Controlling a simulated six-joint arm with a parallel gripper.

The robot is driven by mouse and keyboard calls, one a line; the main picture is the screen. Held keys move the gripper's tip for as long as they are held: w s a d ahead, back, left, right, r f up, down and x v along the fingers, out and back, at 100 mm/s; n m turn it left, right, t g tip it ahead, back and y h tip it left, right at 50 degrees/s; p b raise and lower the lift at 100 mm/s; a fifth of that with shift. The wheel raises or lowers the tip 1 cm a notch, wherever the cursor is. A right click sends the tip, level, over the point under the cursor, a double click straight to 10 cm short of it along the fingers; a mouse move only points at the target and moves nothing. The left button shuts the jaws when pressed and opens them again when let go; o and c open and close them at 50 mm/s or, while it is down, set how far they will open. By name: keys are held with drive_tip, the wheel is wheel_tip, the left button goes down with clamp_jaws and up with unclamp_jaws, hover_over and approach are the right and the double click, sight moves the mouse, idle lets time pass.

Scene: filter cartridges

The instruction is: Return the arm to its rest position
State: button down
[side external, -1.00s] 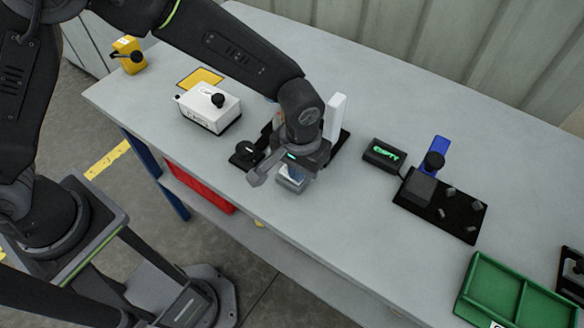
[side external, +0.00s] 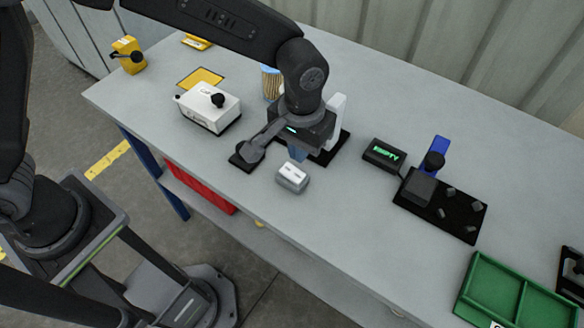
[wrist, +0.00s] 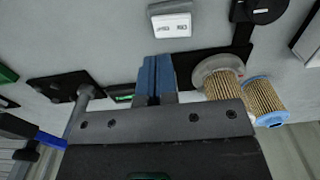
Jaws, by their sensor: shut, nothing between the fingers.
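My gripper (wrist: 156,78) shows in the wrist view with its two blue fingers shut together and nothing between them. In the side view my gripper (side external: 297,153) hangs above the table near a small grey and white block, and its fingers are partly hidden by my wrist. The block (side external: 292,177) rests on the table in front of it and is apart from the fingers in the wrist view (wrist: 171,20). Two pleated filter cartridges show in the wrist view, one with a pale rim (wrist: 221,78) and one with a blue rim (wrist: 264,101).
A black fixture with a white upright (side external: 336,118) stands just behind my gripper. A white box with a black knob (side external: 208,110) is at left. To the right are a display reading EMPTY (side external: 384,154), a black plate (side external: 460,222) and a green tray (side external: 490,285).

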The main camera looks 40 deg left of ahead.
drive_tip(key=shift+r, duration=0.2)
drive_tip(key=shift+r, duration=0.1)
drive_tip(key=s+a+r+t, duration=0.2)
drive_tip(key=s+a+r, duration=0.2)
drive_tip(key=a+r, duration=0.95)
drive_tip(key=s+a+r+t, duration=0.1)
drive_tip(key=s+a+t, duration=0.2)
drive_tip(key=s+a, duration=0.7)
drive_tip(key=shift+s+a+r+t, duration=0.15)
drive_tip(key=shift+s+r+t, duration=0.2)
drive_tip(key=shift+s, duration=0.25)
